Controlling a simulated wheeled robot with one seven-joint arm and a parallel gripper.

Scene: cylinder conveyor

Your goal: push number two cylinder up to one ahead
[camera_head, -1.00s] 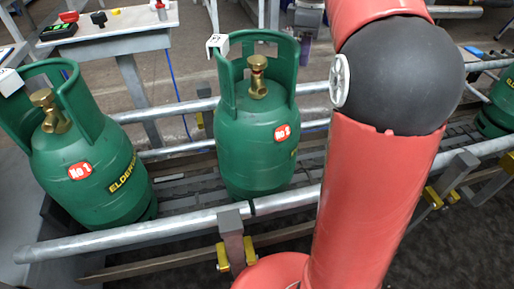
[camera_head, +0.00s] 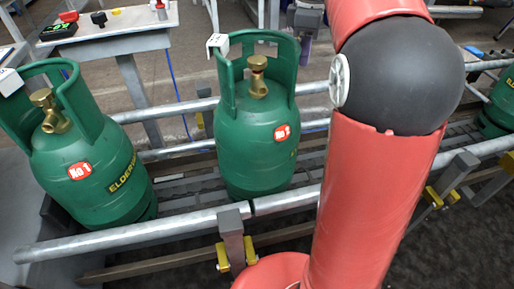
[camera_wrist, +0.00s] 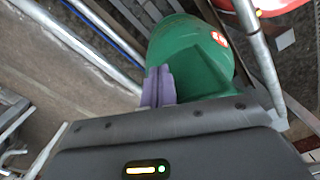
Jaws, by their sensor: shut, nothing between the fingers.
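The number two cylinder (camera_head: 256,145) is green with a red label and a brass valve. It stands upright on the conveyor in the middle of the head view. The number one cylinder (camera_head: 90,165) stands to its left, with a clear gap between them. My gripper (camera_head: 305,50) shows small behind and right of the number two cylinder's collar, its purple fingers pointing down. In the wrist view the shut, empty fingers (camera_wrist: 158,88) are beside a green cylinder (camera_wrist: 190,60) whose label is too blurred to read. I cannot tell whether they touch it.
Metal guide rails (camera_head: 160,230) run along both sides of the conveyor. Another green cylinder (camera_head: 502,105) is partly visible at the right edge. My red arm hides the conveyor right of centre. A table (camera_head: 110,38) with small items stands at the back left.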

